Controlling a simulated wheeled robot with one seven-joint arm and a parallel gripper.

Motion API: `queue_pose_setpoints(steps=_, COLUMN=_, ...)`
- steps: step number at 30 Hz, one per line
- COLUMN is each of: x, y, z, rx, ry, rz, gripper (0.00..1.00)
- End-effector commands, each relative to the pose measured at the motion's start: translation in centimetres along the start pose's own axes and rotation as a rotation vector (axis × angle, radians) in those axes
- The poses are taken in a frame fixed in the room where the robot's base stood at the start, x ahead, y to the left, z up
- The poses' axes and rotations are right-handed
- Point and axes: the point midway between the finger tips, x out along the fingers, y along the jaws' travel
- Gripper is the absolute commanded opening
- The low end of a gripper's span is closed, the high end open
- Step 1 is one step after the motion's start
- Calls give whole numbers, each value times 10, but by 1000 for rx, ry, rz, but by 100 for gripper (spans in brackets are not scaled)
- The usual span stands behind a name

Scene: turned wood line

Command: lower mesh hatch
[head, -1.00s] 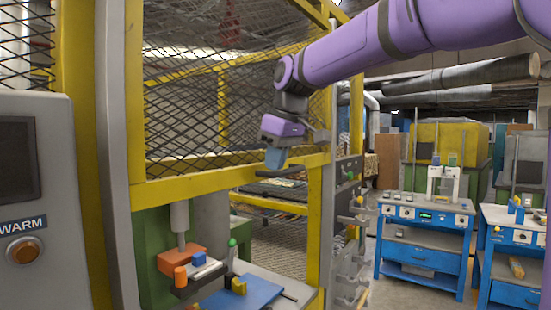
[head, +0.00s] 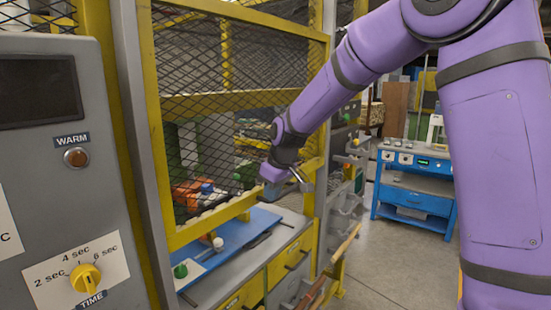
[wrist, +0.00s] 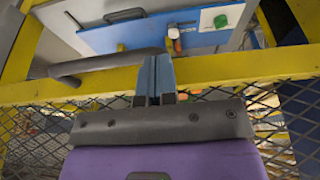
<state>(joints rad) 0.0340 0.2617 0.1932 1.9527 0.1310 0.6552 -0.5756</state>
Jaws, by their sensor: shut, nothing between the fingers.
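The mesh hatch (head: 213,221) is a yellow frame with black diamond mesh, in the middle left of the head view. Its bottom rail hangs low in front of the press bench, with the orange fixture (head: 190,193) seen behind the mesh. My gripper (wrist: 157,62) is shut and empty, its blue fingers together against or just in front of the yellow rail in the wrist view. A dark grey bar handle (wrist: 105,62) runs along the rail up to the fingers. In the head view the fingertips are mostly hidden by my wrist.
A grey control panel (head: 55,180) with a WARM lamp and yellow time knob (head: 86,277) stands at left. A blue board (head: 232,240) lies on the bench below the rail. A blue workstation (head: 415,190) stands at right, with open floor before it.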

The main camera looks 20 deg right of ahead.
Motion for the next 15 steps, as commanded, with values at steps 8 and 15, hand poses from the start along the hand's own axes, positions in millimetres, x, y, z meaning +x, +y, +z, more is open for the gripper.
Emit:
queue_pose_setpoints(steps=8, x=102, y=5, z=22, rx=2, ry=-5, rz=-6, gripper=0)
queue_pose_setpoints(steps=15, x=175, y=4, z=45, rx=1, ry=-3, rz=-4, gripper=0)
